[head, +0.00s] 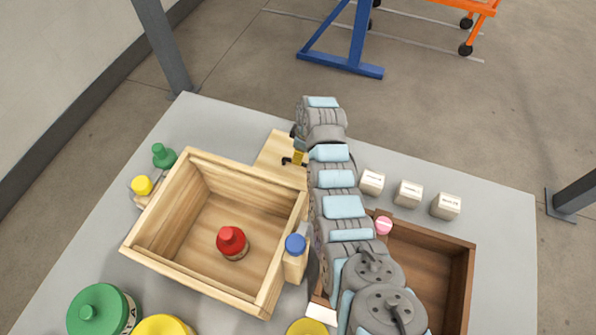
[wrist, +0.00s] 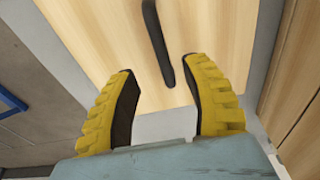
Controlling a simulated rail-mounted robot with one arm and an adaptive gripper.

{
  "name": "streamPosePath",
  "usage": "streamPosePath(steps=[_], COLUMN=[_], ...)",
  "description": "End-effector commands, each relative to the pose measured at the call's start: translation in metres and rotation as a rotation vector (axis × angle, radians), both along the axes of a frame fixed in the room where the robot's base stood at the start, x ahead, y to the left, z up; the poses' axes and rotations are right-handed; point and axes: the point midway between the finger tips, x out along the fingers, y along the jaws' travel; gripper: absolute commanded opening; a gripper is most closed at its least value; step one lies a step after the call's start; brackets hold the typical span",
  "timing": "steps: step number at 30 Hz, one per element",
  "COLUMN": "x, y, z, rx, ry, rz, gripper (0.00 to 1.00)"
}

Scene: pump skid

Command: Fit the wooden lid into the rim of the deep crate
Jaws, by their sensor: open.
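The wooden lid (head: 275,150) is a flat pale board lying on the grey table behind the deep crate, partly hidden by my arm. In the wrist view the lid (wrist: 95,35) fills much of the picture, with a dark bar handle (wrist: 155,35) on it. My gripper (head: 297,158) is over the lid. In the wrist view its yellow fingers (wrist: 160,68) are open and apart, with the handle's near end lying between their tips in the picture; I cannot tell the height gap. The deep crate (head: 245,185) is pale wood, open-topped, with a red bottle (head: 232,242) inside.
A blue-capped block (head: 295,257) is at the deep crate's right wall and a yellow-capped one (head: 142,186) at its left. A green bottle (head: 163,156) stands at back left. A brown crate (head: 440,265) and several pale blocks (head: 409,194) are right of my arm.

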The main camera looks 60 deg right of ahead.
Motion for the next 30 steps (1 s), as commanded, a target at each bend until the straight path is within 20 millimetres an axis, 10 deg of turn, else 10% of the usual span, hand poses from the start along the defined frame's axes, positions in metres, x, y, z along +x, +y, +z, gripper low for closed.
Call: streamPosePath(steps=[30], x=[0.008], y=[0.004], z=[-0.059], rx=[0.001], ry=[0.000], rz=[0.000], gripper=[0.42])
